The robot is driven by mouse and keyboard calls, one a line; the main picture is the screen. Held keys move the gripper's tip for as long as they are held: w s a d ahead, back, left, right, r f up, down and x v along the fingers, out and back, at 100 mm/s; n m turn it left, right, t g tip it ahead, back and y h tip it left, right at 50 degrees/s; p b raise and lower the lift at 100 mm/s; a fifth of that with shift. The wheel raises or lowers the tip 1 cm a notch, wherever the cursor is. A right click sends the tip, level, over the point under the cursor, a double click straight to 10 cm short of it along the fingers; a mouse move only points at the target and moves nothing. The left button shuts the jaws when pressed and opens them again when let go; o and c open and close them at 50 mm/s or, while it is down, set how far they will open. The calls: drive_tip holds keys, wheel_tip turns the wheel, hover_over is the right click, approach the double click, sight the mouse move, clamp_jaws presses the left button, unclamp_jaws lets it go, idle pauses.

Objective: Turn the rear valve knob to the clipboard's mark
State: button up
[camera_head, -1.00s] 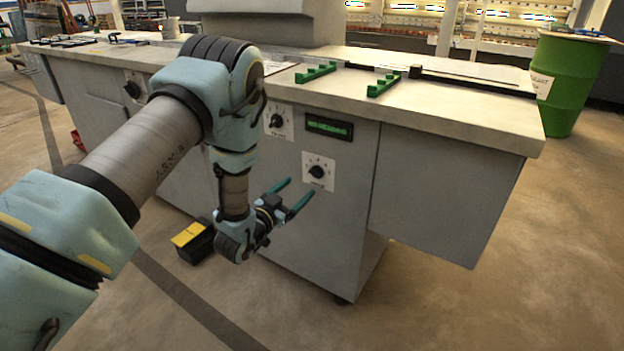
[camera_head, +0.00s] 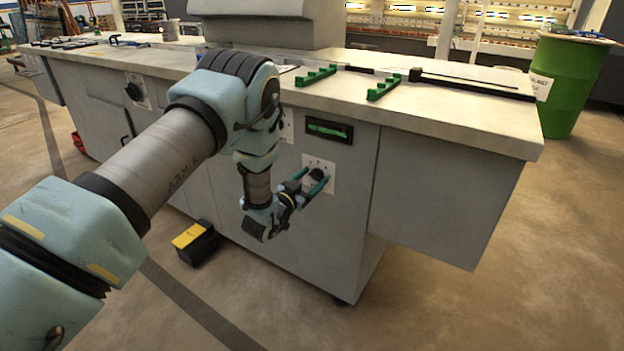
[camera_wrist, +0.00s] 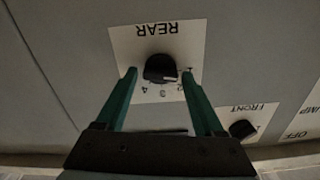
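The rear valve knob (camera_wrist: 160,68) is black, on a white plate (camera_wrist: 125,42) marked REAR, upside down in the wrist view. Numbers 1 to 4 show around it; its pointer direction is unclear. In the head view the knob (camera_head: 317,174) sits on the cabinet front below a green display. My gripper (camera_wrist: 158,76) is open, with one teal finger on each side of the knob. Contact with the knob cannot be told. In the head view my gripper (camera_head: 311,183) is in front of the plate. I cannot make out a clipboard or its mark.
The front knob (camera_wrist: 242,129) is close beside the rear plate. The grey cabinet carries a worktop (camera_head: 450,117) with green brackets (camera_head: 384,87). A black and yellow box (camera_head: 197,242) is on the floor. A green drum (camera_head: 572,85) stands at the right.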

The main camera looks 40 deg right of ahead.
clamp_jaws()
idle(0.3)
drive_tip(key=m+b, duration=0.1)
drive_tip(key=m, duration=0.1)
drive_tip(key=m+b, duration=0.3)
drive_tip(key=shift+s+f+m, duration=0.15)
drive_tip(key=shift+f+m, duration=0.1)
drive_tip(key=shift+m, duration=0.05)
drive_tip(key=m+b, duration=0.3)
drive_tip(key=m, duration=0.3)
drive_tip(key=shift+f+b, duration=0.15)
drive_tip(key=shift+b, duration=0.25)
drive_tip(key=m+b, duration=0.3)
drive_tip(key=m, duration=0.3)
drive_tip(key=shift+f+m+b, duration=0.1)
drive_tip(key=shift+m+b, duration=0.2)
drive_tip(key=shift+b, duration=0.05)
drive_tip(key=m+b, duration=0.2)
drive_tip(key=m, duration=0.3)
drive_tip(key=shift+m, duration=0.3)
